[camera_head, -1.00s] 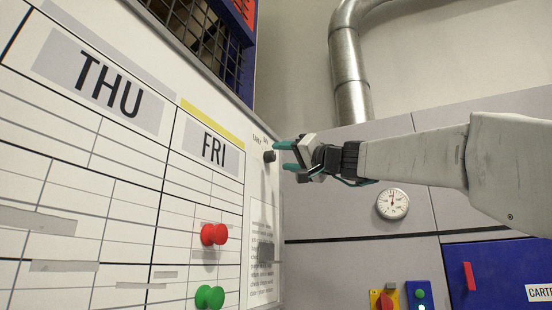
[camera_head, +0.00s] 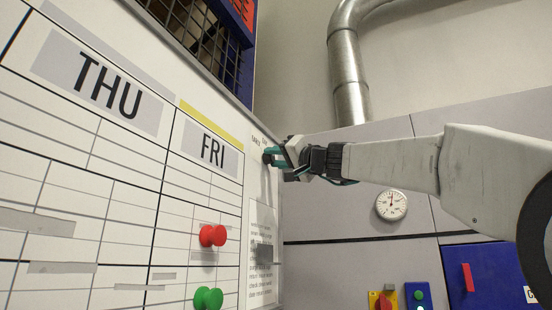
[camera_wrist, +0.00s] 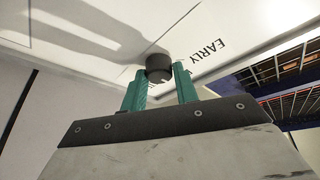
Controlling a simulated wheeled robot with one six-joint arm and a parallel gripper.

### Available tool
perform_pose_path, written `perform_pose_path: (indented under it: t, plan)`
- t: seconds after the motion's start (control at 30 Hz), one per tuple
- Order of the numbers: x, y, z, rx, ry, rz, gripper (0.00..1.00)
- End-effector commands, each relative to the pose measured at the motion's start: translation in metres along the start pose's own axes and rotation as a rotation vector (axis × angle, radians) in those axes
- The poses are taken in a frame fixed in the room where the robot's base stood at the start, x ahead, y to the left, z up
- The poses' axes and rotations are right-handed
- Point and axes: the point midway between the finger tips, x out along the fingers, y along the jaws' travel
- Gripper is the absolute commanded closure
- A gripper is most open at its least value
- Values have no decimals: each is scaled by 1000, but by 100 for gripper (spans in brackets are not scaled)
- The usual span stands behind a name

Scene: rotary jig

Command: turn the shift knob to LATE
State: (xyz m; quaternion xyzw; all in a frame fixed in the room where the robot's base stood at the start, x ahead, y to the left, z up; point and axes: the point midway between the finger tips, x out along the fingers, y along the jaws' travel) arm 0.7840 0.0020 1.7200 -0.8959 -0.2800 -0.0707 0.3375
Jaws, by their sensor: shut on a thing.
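The shift knob (camera_wrist: 158,68) is a small dark round knob on the white board. In the wrist view it sits between the teal fingertips of my gripper (camera_wrist: 160,82), which is shut on it. The word EARLY (camera_wrist: 208,53) is printed to the right of the knob in that view, upside down. The LATE label cannot be read. In the head view my gripper (camera_head: 273,158) is at the right edge of the board, and the fingers mostly hide the knob. Which way the knob points cannot be told.
The white planning board (camera_head: 130,160) with THU and FRI columns fills the left. A red pin (camera_head: 213,235) and a green pin (camera_head: 208,298) stick out below the knob. A dial gauge (camera_head: 391,205) and a blue cabinet (camera_head: 495,275) are at right.

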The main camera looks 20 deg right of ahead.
Motion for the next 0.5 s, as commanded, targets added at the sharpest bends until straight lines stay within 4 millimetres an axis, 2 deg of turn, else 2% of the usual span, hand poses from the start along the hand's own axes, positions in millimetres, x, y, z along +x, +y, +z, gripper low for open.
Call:
perform_pose_path:
  t: [0.27,0.5]
  plan:
    - [0,-1,0,106,-7,50,93]
    - [1,-2,-1,282,-16,131,93]
